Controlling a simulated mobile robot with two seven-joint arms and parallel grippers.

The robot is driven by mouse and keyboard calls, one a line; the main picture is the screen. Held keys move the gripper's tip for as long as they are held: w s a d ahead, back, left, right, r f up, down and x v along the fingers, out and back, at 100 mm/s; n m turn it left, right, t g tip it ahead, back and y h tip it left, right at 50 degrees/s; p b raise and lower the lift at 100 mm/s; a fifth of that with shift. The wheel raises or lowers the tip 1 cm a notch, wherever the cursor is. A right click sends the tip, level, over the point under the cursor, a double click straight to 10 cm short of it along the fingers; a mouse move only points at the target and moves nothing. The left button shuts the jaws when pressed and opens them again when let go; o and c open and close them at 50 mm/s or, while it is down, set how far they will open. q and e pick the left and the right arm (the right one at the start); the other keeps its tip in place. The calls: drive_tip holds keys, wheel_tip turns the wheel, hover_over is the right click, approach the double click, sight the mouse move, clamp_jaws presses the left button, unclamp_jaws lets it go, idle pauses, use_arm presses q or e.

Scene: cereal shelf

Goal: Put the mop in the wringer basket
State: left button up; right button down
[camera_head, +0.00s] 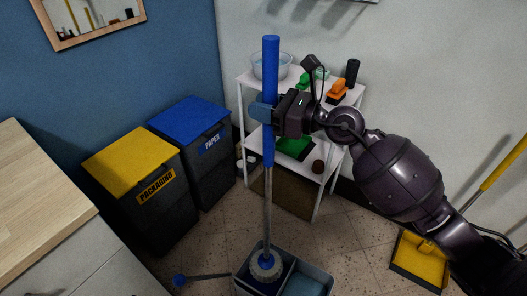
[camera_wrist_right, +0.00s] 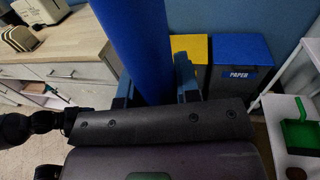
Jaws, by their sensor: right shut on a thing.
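The mop has a thick blue grip (camera_head: 270,65), a grey metal pole (camera_head: 267,205) and a pale round head (camera_head: 266,264). My right gripper (camera_head: 264,112) is shut on the blue grip, and the mop stands nearly upright. The grip also shows between the fingers in the right wrist view (camera_wrist_right: 137,45). The mop head is at the left compartment of a grey bucket (camera_head: 325,272), at the bottom edge of the head view. The head covers most of that compartment, so the wringer basket is largely hidden and I cannot tell how deep the head sits. My left gripper is not in view.
A lever with a blue knob (camera_head: 179,280) lies left of the bucket. A white shelf (camera_head: 325,192) with bottles and brushes stands behind the mop. Yellow-lidded (camera_head: 130,160) and blue-lidded (camera_head: 190,122) bins stand left. A yellow dustpan (camera_head: 420,262) is at right.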

wheel_tip(320, 180, down, 10)
drive_tip(key=b, duration=0.3)
drive_tip(key=shift+f, duration=0.5)
drive_tip(key=shift+f+b, duration=0.15)
drive_tip(key=shift+b, duration=0.15)
drive_tip(key=c, duration=1)
unclamp_jaws()
drive_tip(key=shift+f, duration=0.15)
drive_tip(key=shift+o, duration=0.9)
drive_tip(key=shift+r, duration=0.25)
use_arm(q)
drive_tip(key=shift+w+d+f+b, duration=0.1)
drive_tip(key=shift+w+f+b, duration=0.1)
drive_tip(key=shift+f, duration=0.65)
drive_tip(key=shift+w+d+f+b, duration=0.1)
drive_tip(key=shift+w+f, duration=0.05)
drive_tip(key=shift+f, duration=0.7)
use_arm(e)
drive_tip(key=v, duration=1.2)
